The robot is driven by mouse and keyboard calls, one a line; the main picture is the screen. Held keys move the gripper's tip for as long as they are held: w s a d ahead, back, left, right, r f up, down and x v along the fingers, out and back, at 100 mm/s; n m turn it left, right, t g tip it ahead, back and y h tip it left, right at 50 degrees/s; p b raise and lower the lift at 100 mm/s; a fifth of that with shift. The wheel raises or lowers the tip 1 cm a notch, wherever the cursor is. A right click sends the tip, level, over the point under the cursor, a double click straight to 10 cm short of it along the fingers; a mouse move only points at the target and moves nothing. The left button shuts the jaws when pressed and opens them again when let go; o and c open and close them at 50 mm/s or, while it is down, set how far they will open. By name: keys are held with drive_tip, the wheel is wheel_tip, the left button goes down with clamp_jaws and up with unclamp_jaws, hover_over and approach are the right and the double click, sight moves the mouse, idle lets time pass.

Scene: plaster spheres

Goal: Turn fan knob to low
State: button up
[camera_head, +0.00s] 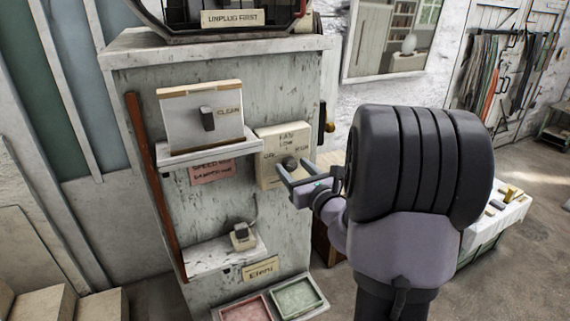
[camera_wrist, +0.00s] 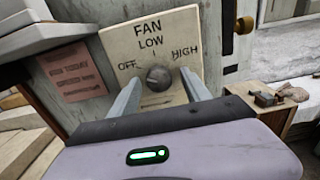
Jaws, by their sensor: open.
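The fan panel (camera_head: 268,165) is a cream plate on the front of a worn grey cabinet, marked FAN, OFF, LOW and HIGH. The fan panel also shows in the wrist view (camera_wrist: 190,45), with LOW at the top, OFF at the left and HIGH at the right. The round grey fan knob (camera_wrist: 158,78) sits below LOW. The way its pointer faces is hard to tell. My gripper (camera_wrist: 159,88) is open, with one finger on each side of the knob. In the head view, my gripper (camera_head: 296,174) is at the panel; contact with the knob cannot be told.
A shelf with a CLEAN switch box (camera_head: 201,115) juts out left of the panel, above a pink note (camera_head: 211,171). A lower shelf holds a small switch (camera_head: 243,236). Red and green trays (camera_head: 298,297) lie below. A brass doorknob (camera_wrist: 244,25) is at the right.

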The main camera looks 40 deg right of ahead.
drive_tip(key=shift+w, duration=0.35)
clamp_jaws()
drive_tip(key=shift+r, duration=0.1)
drive_tip(key=shift+r+m+p, duration=0.1)
drive_tip(key=shift+m+p, duration=0.8)
drive_tip(key=m+p, duration=0.3)
drive_tip(key=m, duration=0.1)
drive_tip(key=shift+m+p, duration=0.3)
drive_tip(key=m+p, duration=0.4)
drive_tip(key=m, duration=0.1)
drive_tip(key=shift+m, duration=0.3)
